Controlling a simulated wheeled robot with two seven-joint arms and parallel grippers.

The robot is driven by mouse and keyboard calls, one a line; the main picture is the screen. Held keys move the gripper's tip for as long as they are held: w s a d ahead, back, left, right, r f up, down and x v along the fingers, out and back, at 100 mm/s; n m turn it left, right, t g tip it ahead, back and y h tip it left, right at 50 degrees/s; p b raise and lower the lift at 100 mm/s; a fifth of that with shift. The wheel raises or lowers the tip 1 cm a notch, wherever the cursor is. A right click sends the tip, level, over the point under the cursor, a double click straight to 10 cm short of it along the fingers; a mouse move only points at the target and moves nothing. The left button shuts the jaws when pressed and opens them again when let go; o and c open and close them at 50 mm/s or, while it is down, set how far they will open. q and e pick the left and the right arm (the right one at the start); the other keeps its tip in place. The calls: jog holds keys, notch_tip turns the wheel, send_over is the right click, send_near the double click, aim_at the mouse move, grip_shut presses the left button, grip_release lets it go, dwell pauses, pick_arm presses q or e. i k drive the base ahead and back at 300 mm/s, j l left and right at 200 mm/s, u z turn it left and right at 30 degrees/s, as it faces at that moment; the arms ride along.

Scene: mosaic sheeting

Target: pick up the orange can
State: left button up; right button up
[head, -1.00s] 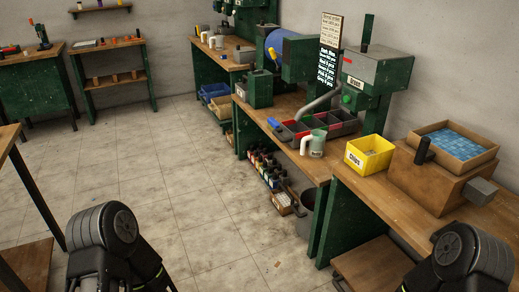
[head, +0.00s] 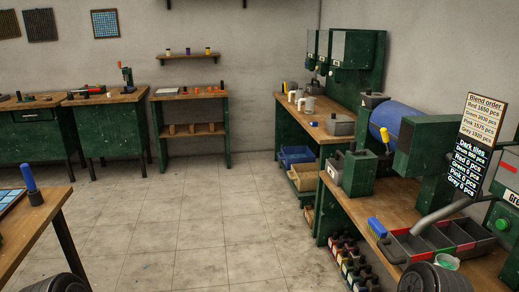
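I cannot make out an orange can for certain. Small cans stand on the wall shelf (head: 190,56) at the back; the right one (head: 207,51) looks orange or yellow, but it is too small to be sure. Small orange-brown pieces (head: 222,85) sit on the green rack's top below that shelf. Neither gripper is in view. Only rounded dark parts of my arms show at the bottom edge, left and right, far from the shelf.
Open tiled floor (head: 190,225) lies ahead. A wooden table (head: 30,222) stands at near left, green workbenches (head: 105,135) along the back wall. On the right, a long bench (head: 390,205) carries a blue drum (head: 397,122) and sorting bins (head: 440,240); bottles (head: 345,258) stand below.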

aim_at(337, 249)
jog(key=i+j+z, duration=0.1)
jog(key=i, duration=0.75)
jog(key=i+j+z, duration=0.1)
jog(key=i, duration=0.75)
jog(key=i+j+z, duration=0.1)
jog(key=i+z, duration=0.35)
jog(key=i+j+z, duration=0.2)
jog(key=z, duration=0.25)
jog(key=i+j+z, duration=0.25)
jog(key=z, duration=0.25)
jog(key=i+j+z, duration=0.2)
jog(key=j+z, duration=0.25)
jog(key=i+j+z, duration=0.1)
jog(key=j+z, duration=0.8)
jog(key=j, duration=0.15)
jog(key=j+z, duration=0.45)
